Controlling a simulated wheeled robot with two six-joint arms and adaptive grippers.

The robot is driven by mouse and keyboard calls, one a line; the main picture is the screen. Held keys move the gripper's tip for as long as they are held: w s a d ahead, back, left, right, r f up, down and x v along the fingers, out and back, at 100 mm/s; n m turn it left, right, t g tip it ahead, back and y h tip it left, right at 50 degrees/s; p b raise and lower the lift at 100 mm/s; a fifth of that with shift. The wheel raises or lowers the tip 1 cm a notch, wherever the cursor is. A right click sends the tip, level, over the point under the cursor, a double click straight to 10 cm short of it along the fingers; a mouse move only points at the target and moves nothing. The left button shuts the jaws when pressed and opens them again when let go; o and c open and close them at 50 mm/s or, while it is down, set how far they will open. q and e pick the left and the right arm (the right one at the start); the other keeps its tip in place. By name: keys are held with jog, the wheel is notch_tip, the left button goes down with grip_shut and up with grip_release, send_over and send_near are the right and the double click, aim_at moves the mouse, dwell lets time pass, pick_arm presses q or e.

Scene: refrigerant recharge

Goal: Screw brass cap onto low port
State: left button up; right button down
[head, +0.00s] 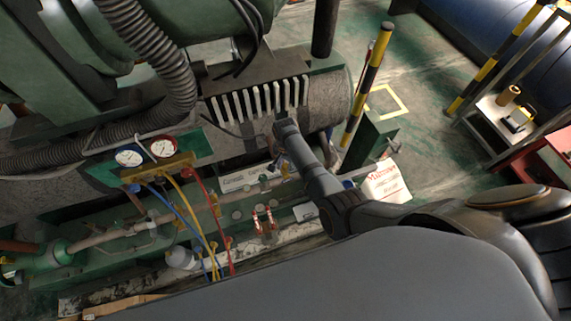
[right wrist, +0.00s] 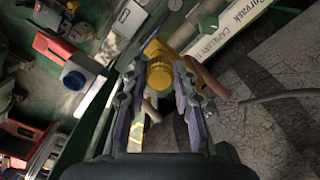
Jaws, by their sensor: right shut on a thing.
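My right gripper (head: 281,160) reaches in from the right in the head view, down beside the grey finned machine. In the right wrist view its two fingers (right wrist: 158,76) are closed around a round yellow brass cap (right wrist: 160,74). More brass-coloured metal and a copper-coloured pipe show just beyond the cap. I cannot tell whether the cap touches a port or is seated on it. The low port cannot be made out clearly; the fingers and cap cover that spot. The left gripper is not in view.
Two gauges (head: 146,153) on a brass manifold stand at left, with blue, yellow and red hoses hanging down. Red-handled valves (head: 264,221) sit on the green base. A white-and-red sign (head: 386,183) and a yellow-black post (head: 368,82) are to the right. Open floor lies beyond.

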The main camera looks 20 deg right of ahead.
jog(key=shift+f+b, duration=0.8)
jog(key=shift+f, duration=0.2)
dwell(0.5)
